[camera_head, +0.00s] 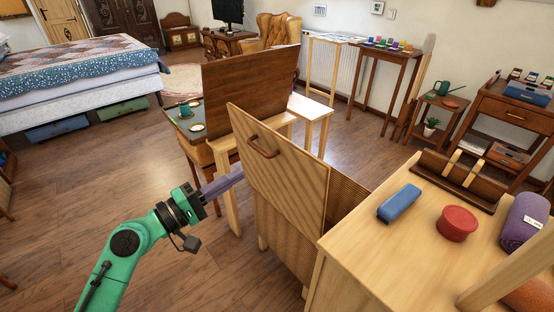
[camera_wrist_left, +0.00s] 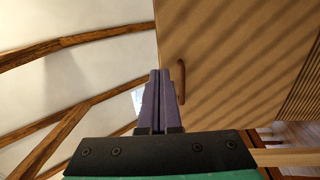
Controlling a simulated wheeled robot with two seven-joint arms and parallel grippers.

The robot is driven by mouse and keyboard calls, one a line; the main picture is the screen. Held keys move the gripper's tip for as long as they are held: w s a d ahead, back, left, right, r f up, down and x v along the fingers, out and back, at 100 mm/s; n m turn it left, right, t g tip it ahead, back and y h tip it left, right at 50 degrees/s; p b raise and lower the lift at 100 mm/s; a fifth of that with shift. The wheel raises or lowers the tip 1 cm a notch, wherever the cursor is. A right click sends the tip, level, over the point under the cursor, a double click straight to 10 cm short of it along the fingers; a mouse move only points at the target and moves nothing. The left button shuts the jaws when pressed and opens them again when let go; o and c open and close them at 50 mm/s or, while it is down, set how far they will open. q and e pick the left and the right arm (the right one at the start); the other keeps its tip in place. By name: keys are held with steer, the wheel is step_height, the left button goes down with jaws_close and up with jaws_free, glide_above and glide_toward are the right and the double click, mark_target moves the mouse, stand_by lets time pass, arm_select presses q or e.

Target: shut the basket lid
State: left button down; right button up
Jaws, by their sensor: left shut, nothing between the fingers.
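The basket (camera_head: 292,240) is a ribbed wooden hamper in the middle of the head view. Its flat wooden lid (camera_head: 300,185) stands raised and tilted, with a brown bar handle (camera_head: 263,148) near its top. My left gripper (camera_head: 240,173) is shut and empty, its purple fingers at the lid's left edge; I cannot tell whether they touch it. In the left wrist view, the shut fingers (camera_wrist_left: 160,75) point along the lid face (camera_wrist_left: 230,60), with the handle (camera_wrist_left: 181,82) just right of the tips. My right gripper is not in view.
A light wooden table (camera_head: 390,265) on the right holds a blue block (camera_head: 399,203), a red round tin (camera_head: 456,223) and a purple roll (camera_head: 524,221). A dark wooden panel (camera_head: 250,90) stands behind the lid. The floor at left (camera_head: 80,190) is clear.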

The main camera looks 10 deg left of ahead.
mark_target(287, 144)
arm_select(q)
steer(key=p+x, duration=0.4)
steer(key=x, duration=0.8)
steer(key=shift+r, duration=0.15)
steer(key=shift+w+d+p, duration=0.3)
steer(key=shift+w, duration=0.15)
